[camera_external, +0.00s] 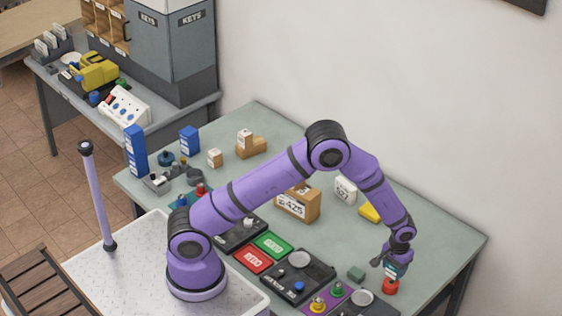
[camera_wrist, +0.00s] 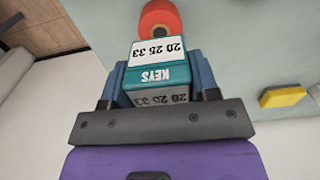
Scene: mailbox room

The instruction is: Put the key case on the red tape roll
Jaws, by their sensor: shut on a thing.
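The key case (camera_wrist: 158,76) is a teal and white box marked KEYS with printed numbers. My gripper (camera_wrist: 160,85) is shut on it, with a finger on each side. In the external view my gripper (camera_external: 395,262) is at the right part of the table, and the key case (camera_external: 397,270) shows small and partly covered in it. The red tape roll (camera_wrist: 160,18) lies just beyond the case in the wrist view. In the external view the red tape roll (camera_external: 391,287) appears directly below the case. I cannot tell whether case and roll touch.
A yellow block (camera_external: 370,212) also shows in the wrist view (camera_wrist: 283,97). Black trays (camera_external: 297,277) and a cardboard box (camera_external: 297,203) stand further left. The table right of the roll is clear.

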